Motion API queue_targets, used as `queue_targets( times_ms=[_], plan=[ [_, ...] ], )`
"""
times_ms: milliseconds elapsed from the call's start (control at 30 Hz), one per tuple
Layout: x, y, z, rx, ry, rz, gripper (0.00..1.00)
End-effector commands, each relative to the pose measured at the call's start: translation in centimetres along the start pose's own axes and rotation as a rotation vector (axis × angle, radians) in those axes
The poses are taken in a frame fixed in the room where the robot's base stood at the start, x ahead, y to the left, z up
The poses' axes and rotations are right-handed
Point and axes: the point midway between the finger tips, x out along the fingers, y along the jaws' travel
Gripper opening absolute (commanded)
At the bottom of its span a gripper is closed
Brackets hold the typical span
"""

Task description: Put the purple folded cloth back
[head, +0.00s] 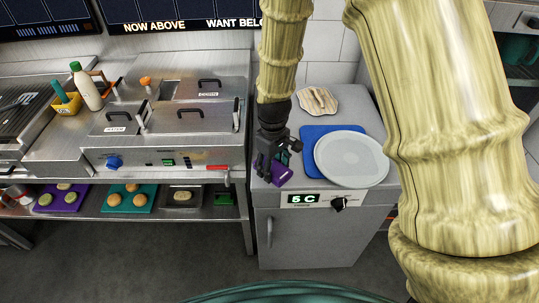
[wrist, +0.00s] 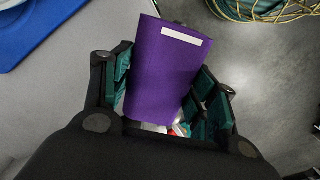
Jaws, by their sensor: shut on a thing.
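The purple folded cloth (wrist: 160,65) is held between the fingers of my gripper (wrist: 165,100) in the wrist view. It has a white strip near one end. In the head view my gripper (head: 272,160) is over the front left part of the grey cabinet top, with the purple cloth (head: 277,174) at its fingertips. I cannot tell from these views whether the cloth touches the cabinet top. The gripper's fingers partly hide the cloth in the head view.
A blue mat (head: 309,139) with a pale round lid (head: 351,158) lies right of my gripper. A patterned cloth-like item (head: 318,101) is behind. A steel counter (head: 170,135) stands left, with a purple tray (head: 62,198) and teal tray (head: 127,199) on its lower shelf.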

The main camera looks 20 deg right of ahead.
Motion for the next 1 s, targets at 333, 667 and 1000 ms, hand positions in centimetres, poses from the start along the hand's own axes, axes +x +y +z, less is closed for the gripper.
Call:
queue_targets(
  times_ms=[333, 667, 1000],
  plan=[
    [0.3, 3.7, -4.8, -0.001, 0.000, 0.000, 0.36],
    [1.2, 4.2, -5.4, -0.001, -0.001, -0.001, 0.36],
    [3.9, 4.2, -5.4, -0.001, 0.000, -0.001, 0.36]
  ],
)
